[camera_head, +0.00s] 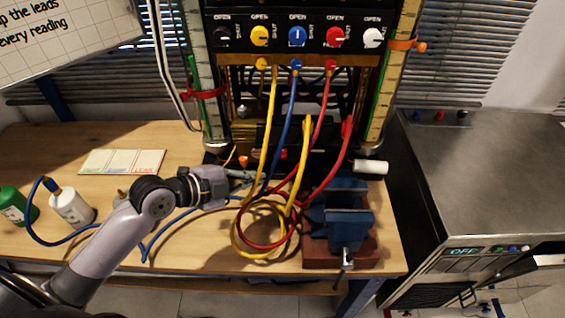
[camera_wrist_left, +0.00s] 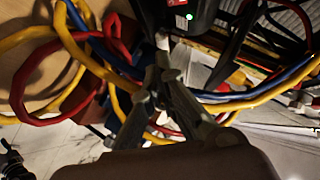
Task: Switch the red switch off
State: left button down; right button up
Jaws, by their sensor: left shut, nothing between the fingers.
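My left gripper (camera_head: 252,176) reaches in from the left over the workbench, among the hanging cables at the foot of the gauge rig. In the left wrist view its fingers (camera_wrist_left: 165,72) are together with nothing between them. Just beyond the fingertips is a black box (camera_wrist_left: 203,18) with a lit green lamp (camera_wrist_left: 190,16) and a bit of red at the top edge. A short pale part shows right at the fingertips; I cannot tell whether they touch it. My right gripper is not in view.
Yellow, blue and red cables (camera_head: 265,245) hang from the panel and coil on the bench. A blue vise (camera_head: 345,220) stands to the right. Bottles (camera_head: 72,207) stand at left. A row of coloured knobs (camera_head: 297,37) is above. A metal cabinet (camera_head: 480,170) is at right.

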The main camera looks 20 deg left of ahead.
aim_at(283, 152)
pick_arm(q)
jog(key=shift+w+a+r+m, duration=0.15)
jog(key=shift+w+r+m, duration=0.15)
jog(key=shift+r, duration=0.3)
jog(key=shift+w, duration=0.1)
jog(key=w+a+f+p+x, duration=0.1)
jog(key=a+p+x, duration=0.1)
jog(key=x, duration=1)
jog(key=shift+w+f+p, duration=0.2)
jog(key=shift+w+p, duration=0.1)
jog(key=shift+p, duration=0.45)
